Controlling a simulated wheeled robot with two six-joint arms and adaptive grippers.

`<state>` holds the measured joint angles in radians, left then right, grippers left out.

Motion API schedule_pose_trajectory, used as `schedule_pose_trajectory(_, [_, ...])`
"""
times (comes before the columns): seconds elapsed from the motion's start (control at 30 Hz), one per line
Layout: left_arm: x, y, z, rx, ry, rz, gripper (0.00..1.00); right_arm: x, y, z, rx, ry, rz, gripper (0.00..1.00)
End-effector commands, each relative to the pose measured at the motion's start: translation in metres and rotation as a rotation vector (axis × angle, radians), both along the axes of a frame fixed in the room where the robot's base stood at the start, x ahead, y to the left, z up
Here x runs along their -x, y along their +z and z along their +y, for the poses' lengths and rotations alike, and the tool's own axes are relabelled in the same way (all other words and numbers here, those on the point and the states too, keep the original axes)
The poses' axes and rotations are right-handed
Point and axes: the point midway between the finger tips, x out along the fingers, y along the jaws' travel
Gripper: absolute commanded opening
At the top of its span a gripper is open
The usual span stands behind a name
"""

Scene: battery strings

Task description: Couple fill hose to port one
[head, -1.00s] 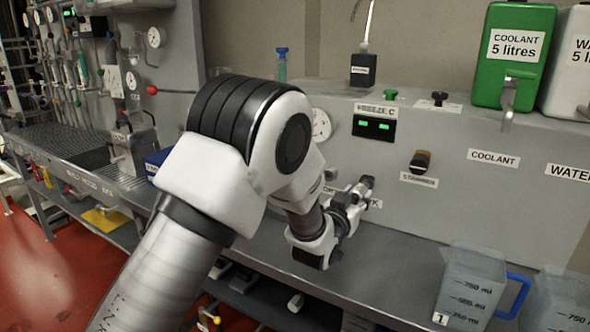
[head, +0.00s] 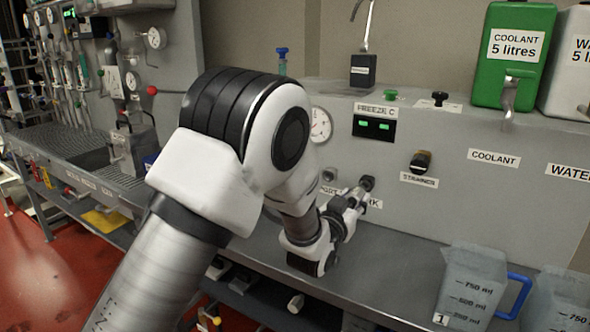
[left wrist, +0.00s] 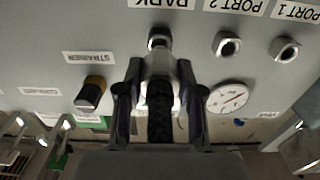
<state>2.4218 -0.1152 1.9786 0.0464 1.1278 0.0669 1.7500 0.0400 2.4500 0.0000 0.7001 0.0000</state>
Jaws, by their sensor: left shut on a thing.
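My left gripper (head: 354,201) is shut on a dark, ribbed hose end (left wrist: 160,108), in front of the grey panel. In the left wrist view, which is upside down, the gripper (left wrist: 158,98) points at the PARK fitting (left wrist: 158,37). That fitting also shows in the head view (head: 367,183). I cannot tell whether the hose end touches it. The PORT 1 socket (left wrist: 284,49) and PORT 2 socket (left wrist: 228,44) are empty, to the right of PARK in the wrist view. In the head view my arm hides port one. My right gripper is out of view.
A round gauge (left wrist: 228,97) and a STRAINER knob (left wrist: 91,92) are on the panel near the gripper. A clear jug (head: 470,285) with a blue handle stands on the bench at right. A green coolant can (head: 513,55) sits above. The bench below the gripper is clear.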

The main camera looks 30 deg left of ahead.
Motion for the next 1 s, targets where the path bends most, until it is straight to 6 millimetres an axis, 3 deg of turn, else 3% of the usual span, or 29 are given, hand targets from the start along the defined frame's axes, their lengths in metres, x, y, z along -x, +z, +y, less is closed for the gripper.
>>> schedule_pose_trajectory(0.17, [0.004,0.000,0.000,0.000,0.000,-0.002,0.00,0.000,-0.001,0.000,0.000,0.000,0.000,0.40])
schedule_pose_trajectory(0.8, [0.048,0.000,0.001,-0.001,0.000,-0.001,0.00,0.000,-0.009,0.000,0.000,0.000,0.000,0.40])
schedule_pose_trajectory(1.0, [0.050,0.000,0.002,0.000,0.000,-0.001,0.00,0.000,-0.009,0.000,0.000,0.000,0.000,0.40])
